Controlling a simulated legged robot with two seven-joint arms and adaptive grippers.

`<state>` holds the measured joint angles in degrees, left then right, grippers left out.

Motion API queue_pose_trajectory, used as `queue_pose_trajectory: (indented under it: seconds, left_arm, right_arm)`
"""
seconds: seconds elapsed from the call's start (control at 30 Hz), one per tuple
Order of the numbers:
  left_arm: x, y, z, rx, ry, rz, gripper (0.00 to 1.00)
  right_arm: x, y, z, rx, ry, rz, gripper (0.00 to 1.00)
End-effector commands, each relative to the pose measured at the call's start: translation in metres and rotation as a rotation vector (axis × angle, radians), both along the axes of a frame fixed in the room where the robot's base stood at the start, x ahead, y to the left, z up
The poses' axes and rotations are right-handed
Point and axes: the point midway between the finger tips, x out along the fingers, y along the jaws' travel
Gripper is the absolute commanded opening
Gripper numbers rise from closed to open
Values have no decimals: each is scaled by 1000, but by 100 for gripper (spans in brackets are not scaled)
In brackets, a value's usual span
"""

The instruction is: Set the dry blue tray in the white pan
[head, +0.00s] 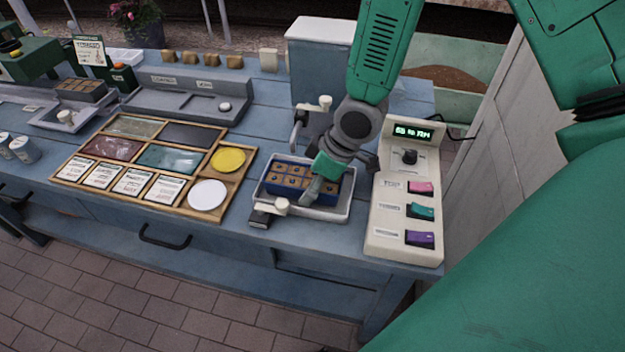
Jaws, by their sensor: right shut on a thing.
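The blue tray (281,185) holds several tan blocks and sits within the outline of the pale, white-rimmed pan (306,212) on the blue bench. It looks level. I cannot tell whether its base touches the pan's floor. My right gripper (318,187) reaches down from above and is shut on the blue tray, at its right part. The gripper hides some of the blocks and the tray's right end. My left gripper is not in view.
A cream control box (405,215) with a lit display and coloured switches stands close right of the pan. A wooden sectioned board (233,196) with yellow and white discs lies to the left. A white-topped box (318,32) stands behind.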

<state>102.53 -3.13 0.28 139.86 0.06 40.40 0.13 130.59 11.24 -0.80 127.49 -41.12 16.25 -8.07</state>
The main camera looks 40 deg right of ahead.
Motion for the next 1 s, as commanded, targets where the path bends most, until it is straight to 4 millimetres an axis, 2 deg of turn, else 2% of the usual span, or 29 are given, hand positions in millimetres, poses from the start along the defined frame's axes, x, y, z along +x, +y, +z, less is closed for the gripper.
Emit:
queue_pose_trajectory:
  seconds: [1.0]
  left_arm:
    - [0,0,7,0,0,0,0]
  right_arm:
    - [0,-5,0,2,-1,-1,27]
